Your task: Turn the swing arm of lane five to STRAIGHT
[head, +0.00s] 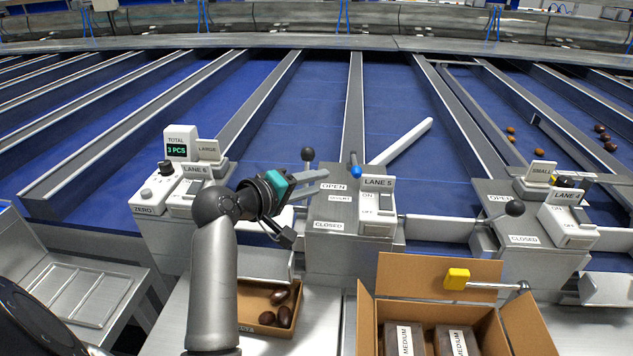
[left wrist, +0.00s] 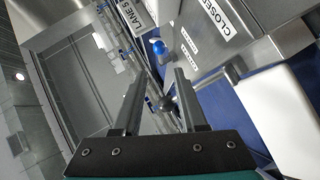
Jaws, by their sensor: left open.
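The swing arm (head: 402,142) of lane five is a white bar slanting up and right across the blue belt. A blue-tipped handle (head: 355,171) stands near its lower end, and the blue tip also shows in the left wrist view (left wrist: 158,47). The lane five box (head: 329,240) carries OPEN and CLOSED labels and one small label too blurred to read surely. A black ball lever (head: 308,155) stands behind its left edge. My left gripper (head: 324,181) is open above the box's left part, left of the blue handle. In the left wrist view, the open fingers (left wrist: 160,85) hold nothing.
The LANE 5 switch unit (head: 377,206) stands right of the handle. Left are the LANE 6 switch (head: 190,190) and the counter (head: 180,146). An open cardboard carton (head: 440,272) and a tray of dates (head: 255,312) stand in front. Lane four's box (head: 530,262) is right.

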